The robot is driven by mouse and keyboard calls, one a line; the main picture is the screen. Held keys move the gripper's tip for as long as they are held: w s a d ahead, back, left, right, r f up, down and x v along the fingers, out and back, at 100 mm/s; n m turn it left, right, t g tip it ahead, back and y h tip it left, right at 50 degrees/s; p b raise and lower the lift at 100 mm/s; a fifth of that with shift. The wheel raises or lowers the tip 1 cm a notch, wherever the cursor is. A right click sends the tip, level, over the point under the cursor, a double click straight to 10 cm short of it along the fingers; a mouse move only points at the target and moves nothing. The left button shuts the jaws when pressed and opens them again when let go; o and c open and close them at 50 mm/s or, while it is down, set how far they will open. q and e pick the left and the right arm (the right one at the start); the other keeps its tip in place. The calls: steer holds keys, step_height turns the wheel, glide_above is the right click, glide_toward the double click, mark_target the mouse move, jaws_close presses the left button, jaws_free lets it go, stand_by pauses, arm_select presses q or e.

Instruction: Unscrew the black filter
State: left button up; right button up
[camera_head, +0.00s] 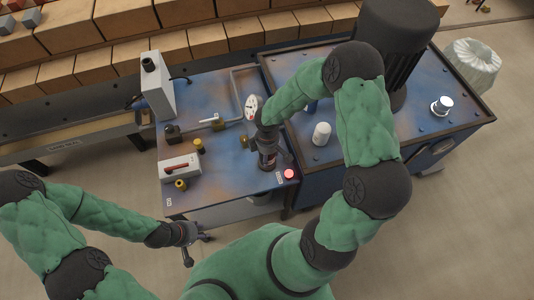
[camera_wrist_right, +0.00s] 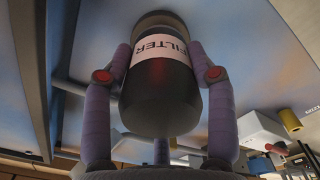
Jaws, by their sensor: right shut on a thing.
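The black filter (camera_wrist_right: 160,95) is a dark cylinder with a white band reading FILTER, seen close up in the right wrist view. Its far end meets a tan round fitting (camera_wrist_right: 160,19); whether the two are still joined I cannot tell. My right gripper (camera_wrist_right: 160,72) has its fingers on both sides of the filter, shut on it. In the head view this gripper (camera_head: 267,158) is over the blue bench's right part, and the filter is mostly hidden there. My left gripper (camera_head: 196,247) is open and empty, in front of the bench.
The blue bench (camera_head: 225,160) carries a round gauge (camera_head: 253,107), a white-handled valve (camera_head: 211,120), a red-and-white box (camera_head: 180,167), yellow knobs and a lit red button (camera_head: 289,174). A second blue bench stands right, with a white cylinder (camera_head: 321,134). Floor in front is clear.

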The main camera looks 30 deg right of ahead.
steer(key=shift+w+r+n+p, duration=0.2)
steer(key=shift+n+p, duration=0.2)
steer(key=shift+n, duration=0.6)
steer(key=shift+n+p, duration=0.6)
steer(key=shift+n, duration=0.8)
steer(key=shift+p, duration=0.3)
steer(key=shift+n+p, duration=0.45)
steer(key=shift+n, duration=0.25)
steer(key=shift+n+p, duration=0.3)
steer(key=shift+n, duration=0.4)
